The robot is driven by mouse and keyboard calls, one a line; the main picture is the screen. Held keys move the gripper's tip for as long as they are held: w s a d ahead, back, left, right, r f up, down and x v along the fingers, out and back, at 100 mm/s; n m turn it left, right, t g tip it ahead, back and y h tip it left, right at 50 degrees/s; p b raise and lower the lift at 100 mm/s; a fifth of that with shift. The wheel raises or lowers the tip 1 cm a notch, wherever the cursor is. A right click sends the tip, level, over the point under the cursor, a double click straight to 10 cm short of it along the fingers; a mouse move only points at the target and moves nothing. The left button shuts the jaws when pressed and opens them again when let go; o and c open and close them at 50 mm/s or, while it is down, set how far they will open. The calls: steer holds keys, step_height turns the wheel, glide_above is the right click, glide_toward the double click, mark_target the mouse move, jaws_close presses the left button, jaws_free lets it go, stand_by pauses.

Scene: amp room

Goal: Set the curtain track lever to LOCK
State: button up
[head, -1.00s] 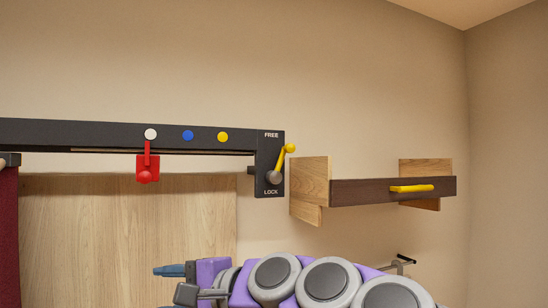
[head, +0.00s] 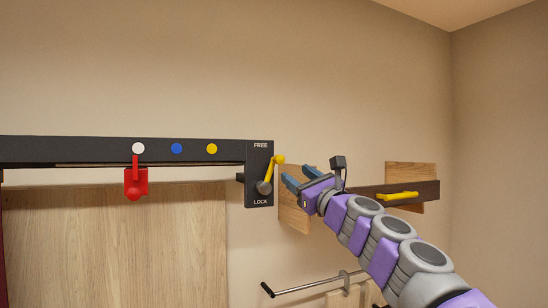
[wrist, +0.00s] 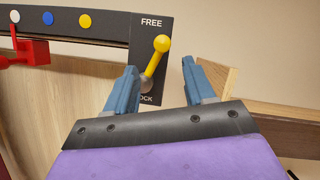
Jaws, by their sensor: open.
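The yellow lever (head: 272,172) sits on the black end plate (head: 258,193) of the curtain track. Its ball end points up and slightly right, toward FREE; the LOCK label is at the bottom of the plate. In the wrist view the lever (wrist: 156,60) rises from a grey pivot, and part of the LOCK label is covered by a finger. My gripper (head: 288,177) is open and empty, just right of the lever in the head view. In the wrist view my gripper's blue fingers (wrist: 162,80) stand apart, with the lever appearing between them; I cannot tell the depth gap.
The black track (head: 80,151) carries white, blue and yellow dots and a red hanging slider (head: 136,183). A wooden bracket with a dark bar (head: 365,192) and yellow handle (head: 400,195) is behind and right of my arm. A metal rail (head: 310,287) is below.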

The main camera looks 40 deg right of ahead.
mark_target(281, 162)
steer(key=w, duration=0.1)
steer(key=w+d+r, duration=0.1)
steer(key=w+d, duration=0.1)
steer(key=w, duration=0.1)
steer(key=shift+r, duration=0.25)
steer(key=shift+w+a+r+p, duration=0.2)
steer(key=shift+w+p, duration=0.05)
steer(key=shift+w, duration=0.25)
steer(key=shift+w+a+r+p, duration=0.2)
steer(key=shift+w, duration=0.3)
steer(key=shift+p+x, duration=0.4)
steer(key=shift+x, duration=1.2)
steer(key=shift+p+x, duration=0.35)
steer(key=shift+x, duration=0.85)
steer(key=shift+a+r, duration=0.1)
steer(key=shift+a, duration=0.1)
steer(key=shift+d, duration=0.15)
jaws_close()
